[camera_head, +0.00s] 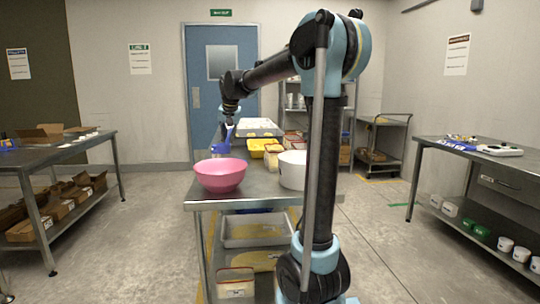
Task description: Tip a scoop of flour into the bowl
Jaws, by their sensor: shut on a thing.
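A pink bowl (221,176) stands upright at the near left of the steel table (255,190). My gripper (229,121) points down behind the bowl and is shut on the upright handle of a blue scoop (222,149). The scoop's lower part shows just behind and above the bowl's far rim; I cannot tell whether it touches the table. Whether flour is in the scoop or the bowl is too small or hidden to see.
A white tub (291,171) stands right of the bowl, with a pale-filled container (271,156) and a yellow tray (260,147) behind. My arm passes in front of the table's right side.

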